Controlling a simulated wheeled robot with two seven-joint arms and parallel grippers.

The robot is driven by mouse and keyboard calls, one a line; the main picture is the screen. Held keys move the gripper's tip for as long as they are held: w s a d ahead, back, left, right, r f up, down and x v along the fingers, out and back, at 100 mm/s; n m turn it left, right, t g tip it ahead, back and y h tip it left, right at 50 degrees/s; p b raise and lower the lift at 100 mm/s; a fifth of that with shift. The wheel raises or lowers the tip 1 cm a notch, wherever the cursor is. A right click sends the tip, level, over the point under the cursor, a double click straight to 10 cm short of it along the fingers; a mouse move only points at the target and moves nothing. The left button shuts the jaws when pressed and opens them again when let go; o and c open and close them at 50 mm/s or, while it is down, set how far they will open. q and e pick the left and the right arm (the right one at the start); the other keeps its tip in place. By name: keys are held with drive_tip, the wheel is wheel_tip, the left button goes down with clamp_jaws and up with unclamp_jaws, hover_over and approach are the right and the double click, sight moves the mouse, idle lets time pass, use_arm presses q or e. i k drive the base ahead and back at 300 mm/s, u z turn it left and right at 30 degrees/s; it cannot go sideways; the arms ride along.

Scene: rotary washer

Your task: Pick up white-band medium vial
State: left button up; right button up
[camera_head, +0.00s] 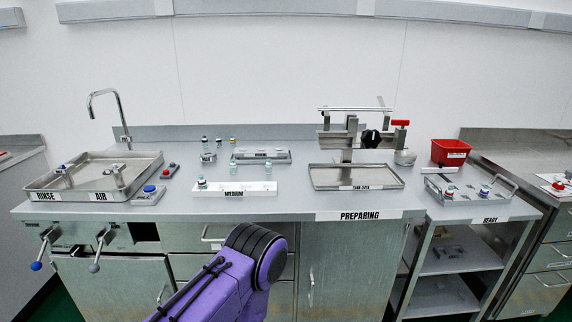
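A white rack labelled MEDIUM (235,190) lies on the steel counter left of centre. Small vials stand at it: one at its left end (201,183), one at its back edge (233,167) and one near its right end (268,170). More small vials (218,142) stand in a row farther back. The vials are too small to tell which one has a white band. Neither gripper shows. A purple arm link of mine with a black joint rises at the bottom centre, below the counter's front edge.
The RINSE/AIR sink tray (95,178) with a tap (118,115) is at the left. A steel tray (355,178) lies before a metal stand (348,140). A red bin (450,151) and the READY tray (470,190) are at the right. Bare counter (290,202) lies right of the MEDIUM rack.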

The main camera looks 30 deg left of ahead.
sight(269, 164)
drive_tip(key=i, duration=0.45)
drive_tip(key=u, duration=0.75)
